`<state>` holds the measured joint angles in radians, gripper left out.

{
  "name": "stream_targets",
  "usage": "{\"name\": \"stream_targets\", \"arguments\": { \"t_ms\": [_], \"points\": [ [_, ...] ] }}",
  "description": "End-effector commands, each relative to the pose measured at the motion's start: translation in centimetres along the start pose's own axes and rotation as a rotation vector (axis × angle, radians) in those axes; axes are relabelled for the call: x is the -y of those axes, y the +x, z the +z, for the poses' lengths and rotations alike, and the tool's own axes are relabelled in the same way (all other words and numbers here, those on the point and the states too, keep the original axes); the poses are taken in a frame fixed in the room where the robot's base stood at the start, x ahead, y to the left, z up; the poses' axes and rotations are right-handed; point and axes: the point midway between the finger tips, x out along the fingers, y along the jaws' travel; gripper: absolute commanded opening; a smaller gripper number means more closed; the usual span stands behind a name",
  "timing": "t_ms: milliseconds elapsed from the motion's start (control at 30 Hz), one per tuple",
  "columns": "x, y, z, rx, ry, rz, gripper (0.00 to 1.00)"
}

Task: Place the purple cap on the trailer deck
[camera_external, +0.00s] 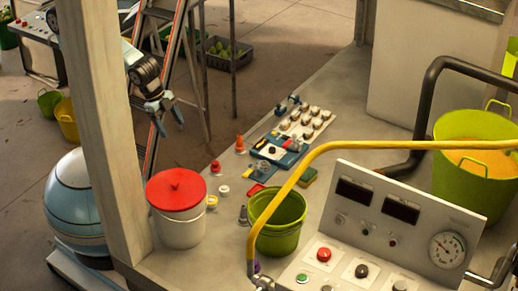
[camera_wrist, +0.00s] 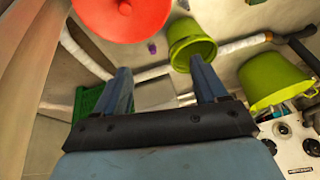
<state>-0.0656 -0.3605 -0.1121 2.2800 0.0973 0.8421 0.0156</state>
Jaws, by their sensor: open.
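A small purple object, likely the purple cap (camera_external: 257,266), shows low in the external view, beside the base of the yellow pipe and partly hidden. A small purple thing (camera_wrist: 152,47) also shows in the wrist view between the red lid and a green bucket; I cannot tell if it is the same object. The trailer deck (camera_external: 333,112) is the pale surface with tools and buckets on it. My gripper (camera_external: 168,118) hangs in the air left of the deck, apart from the purple object. Its two fingers (camera_wrist: 161,80) are spread with nothing between them.
A white bucket with a red lid (camera_external: 176,190), a green bucket (camera_external: 277,222) and several small items stand on the deck. A yellow pipe (camera_external: 385,144) arches over the control panel (camera_external: 405,205). A pale post (camera_external: 103,120) stands near my arm.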

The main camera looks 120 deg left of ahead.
Motion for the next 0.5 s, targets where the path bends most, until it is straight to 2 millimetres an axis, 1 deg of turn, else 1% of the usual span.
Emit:
{"name": "stream_targets", "arguments": {
  "t_ms": [33, 100, 300, 400, 500],
  "points": [
    [0.0, -1.0, 1.4, -0.016, -0.014, 0.004, 0.72],
    [0.0, -1.9, 3.3, -0.03, -0.033, 0.011, 0.72],
    [-0.2, -3.9, 8.4, -0.074, -0.088, 0.044, 0.72],
    [-0.3, -4.4, 10.5, -0.091, -0.11, 0.061, 0.72],
    [-0.5, -4.7, 12.0, -0.104, -0.125, 0.075, 0.72]
  ]
}}
